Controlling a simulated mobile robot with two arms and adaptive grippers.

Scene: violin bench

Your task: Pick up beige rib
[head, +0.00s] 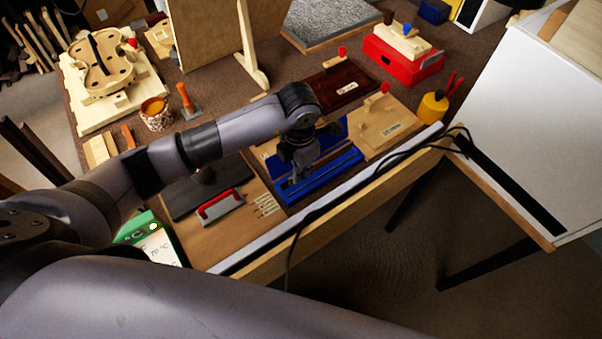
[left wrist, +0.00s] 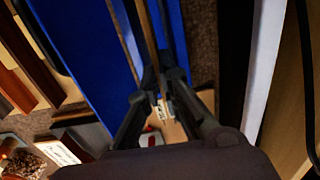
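My left gripper (head: 298,172) points down over a blue tray (head: 342,168) near the front edge of the bench. In the left wrist view, the fingers of this gripper (left wrist: 162,78) come close together around a thin brownish-beige strip, probably the beige rib (left wrist: 151,38). The strip stands on edge beside the blue wall of the tray (left wrist: 90,50). The fingertips are dark, and I cannot tell whether they press on the strip. My right gripper is out of view.
A red-handled tool (head: 220,205) lies left of the tray. A board with a red clamp (head: 388,128) is on its right, and a yellow pot (head: 432,108) stands further right. A violin body on a form (head: 100,65) is at the back left. A black cable (head: 375,168) crosses the front edge.

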